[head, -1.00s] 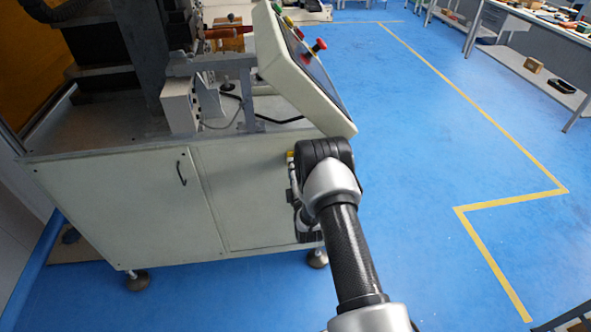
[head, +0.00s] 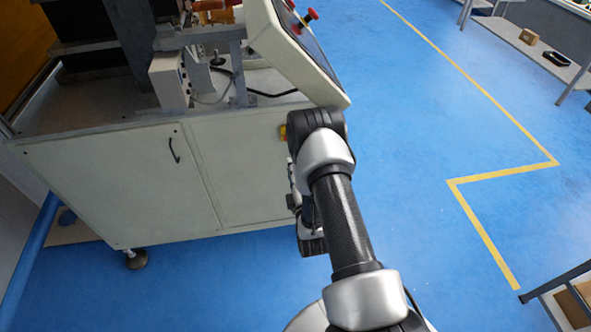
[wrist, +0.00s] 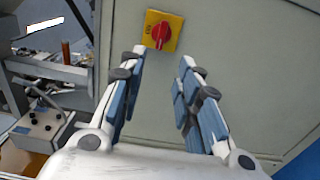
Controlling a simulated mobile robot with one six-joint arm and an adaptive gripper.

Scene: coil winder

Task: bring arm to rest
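My gripper (wrist: 163,58) shows in the wrist view with its two blue-padded fingers apart and nothing between them. Beyond the fingertips is a grey-white cabinet panel with a red rotary switch on a yellow plate (wrist: 160,32). I cannot tell the exact gap between the fingertips and the switch. In the head view my arm reaches forward beside the right side of the machine cabinet (head: 110,185), and the gripper fingers are mostly hidden by the arm. A bit of the yellow switch plate (head: 283,133) shows just left of the arm.
The tilted control panel (head: 290,50) with a red button (head: 312,14) overhangs near my arm. Blue floor with a yellow line (head: 500,183) lies open to the right. A shelf (head: 535,55) stands far right, and a table corner (head: 560,285) is at lower right.

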